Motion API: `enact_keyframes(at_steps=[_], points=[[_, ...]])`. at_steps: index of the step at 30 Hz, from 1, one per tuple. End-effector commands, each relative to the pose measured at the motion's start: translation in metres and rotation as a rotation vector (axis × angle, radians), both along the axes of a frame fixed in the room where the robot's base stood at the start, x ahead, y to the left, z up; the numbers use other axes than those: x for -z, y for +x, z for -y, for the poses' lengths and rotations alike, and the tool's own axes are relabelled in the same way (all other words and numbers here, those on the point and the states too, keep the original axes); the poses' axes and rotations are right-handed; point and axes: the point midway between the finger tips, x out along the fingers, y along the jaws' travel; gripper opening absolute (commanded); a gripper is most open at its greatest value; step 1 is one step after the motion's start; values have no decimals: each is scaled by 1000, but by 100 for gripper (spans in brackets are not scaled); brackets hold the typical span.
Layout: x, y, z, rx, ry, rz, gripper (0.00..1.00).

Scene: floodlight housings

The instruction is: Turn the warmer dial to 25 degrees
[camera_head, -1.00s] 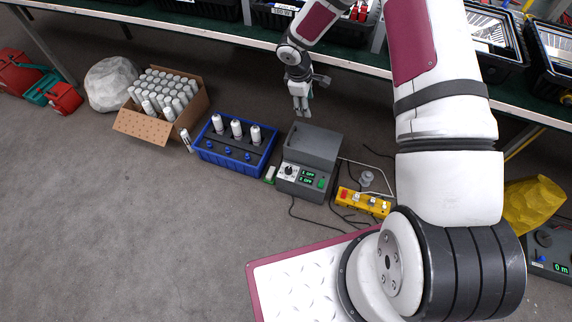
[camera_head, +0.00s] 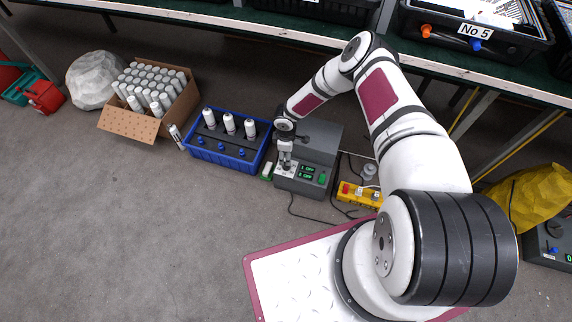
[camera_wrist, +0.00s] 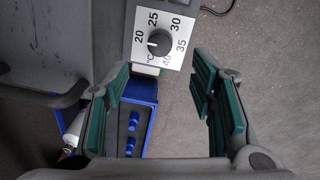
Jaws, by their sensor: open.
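The warmer (camera_head: 318,135) is a grey box on the floor with a front panel that reads OFF on two lines. Its temperature dial is a black knob (camera_wrist: 159,43) on a white scale plate (camera_wrist: 172,10) marked 20 to 40 °C. The knob's white mark points left, around or just below the 20 mark. My gripper (camera_head: 286,163) is at the warmer's front left and covers most of the dial in the head view. In the wrist view my gripper (camera_wrist: 162,85) is open and empty, its green pads apart, with the knob beyond the tips, apparently not touched.
A blue crate (camera_head: 205,158) with white canisters stands left of the warmer, beside a cardboard box (camera_head: 125,130) of canisters. A yellow switch box (camera_head: 348,196) and cables lie to the right. A bench edge (camera_head: 240,22) runs behind. Floor in front is partly clear.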

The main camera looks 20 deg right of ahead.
Motion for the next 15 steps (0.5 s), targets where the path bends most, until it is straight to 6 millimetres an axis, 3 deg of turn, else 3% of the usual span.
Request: enact_keyframes(at_steps=[1, 6, 15], points=[[15, -1, 0, 3, 1, -3, 51], [48, 1, 1, 4, 1, -3, 51], [86, 4, 2, 1, 0, -1, 51]])
